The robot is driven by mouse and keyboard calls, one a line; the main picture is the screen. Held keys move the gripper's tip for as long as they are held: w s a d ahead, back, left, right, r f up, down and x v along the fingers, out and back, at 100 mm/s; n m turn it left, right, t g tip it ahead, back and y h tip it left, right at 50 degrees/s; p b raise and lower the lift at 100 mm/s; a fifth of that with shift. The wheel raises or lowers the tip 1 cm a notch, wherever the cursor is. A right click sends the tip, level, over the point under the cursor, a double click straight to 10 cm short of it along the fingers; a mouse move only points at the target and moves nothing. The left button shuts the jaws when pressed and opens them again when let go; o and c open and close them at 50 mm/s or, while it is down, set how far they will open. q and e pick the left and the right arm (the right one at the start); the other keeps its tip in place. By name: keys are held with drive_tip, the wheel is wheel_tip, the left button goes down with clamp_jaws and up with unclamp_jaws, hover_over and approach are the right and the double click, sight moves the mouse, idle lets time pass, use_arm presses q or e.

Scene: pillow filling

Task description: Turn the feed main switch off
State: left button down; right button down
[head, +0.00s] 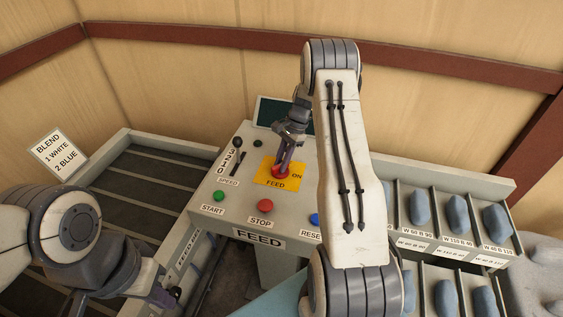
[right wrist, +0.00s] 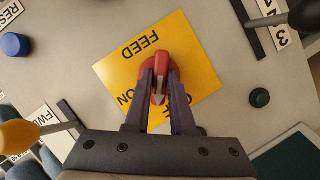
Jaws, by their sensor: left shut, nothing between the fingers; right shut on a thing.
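The feed main switch is a red rotary handle (right wrist: 158,72) on a yellow plate (right wrist: 195,55) marked FEED, ON and a partly covered OFF. In the head view the red switch (head: 281,173) sits on the sloping grey panel (head: 222,182). My right gripper (right wrist: 159,85) is shut on the red handle, one finger on each side of it. In the head view it reaches the switch (head: 284,166) from above. My left gripper (head: 172,296) is shut and empty at the lower left, away from the panel.
Green START (head: 219,196), red STOP (head: 265,205) and blue RESET (head: 315,219) buttons line the panel's front. A black speed lever (head: 238,158) stands left of the switch. A yellow-knobbed lever (right wrist: 20,134) is near my right gripper. Bins with blue-grey pillows (head: 458,213) stand right.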

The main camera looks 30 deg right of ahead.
drive_tip(key=n+g+b, duration=0.1)
drive_tip(key=n, duration=0.2)
drive_tip(key=shift+w+n+h, duration=0.15)
drive_tip(key=shift+n+h, duration=0.15)
drive_tip(key=shift+n, duration=0.1)
drive_tip(key=shift+w+n+g+h+b, duration=0.1)
drive_tip(key=shift+n+g+h+b, duration=0.35)
drive_tip(key=shift+n, duration=1.25)
drive_tip(key=shift+r+g, duration=0.1)
drive_tip(key=shift+g, duration=0.25)
drive_tip(key=c, duration=0.8)
unclamp_jaws()
drive_tip(key=shift+o, duration=0.2)
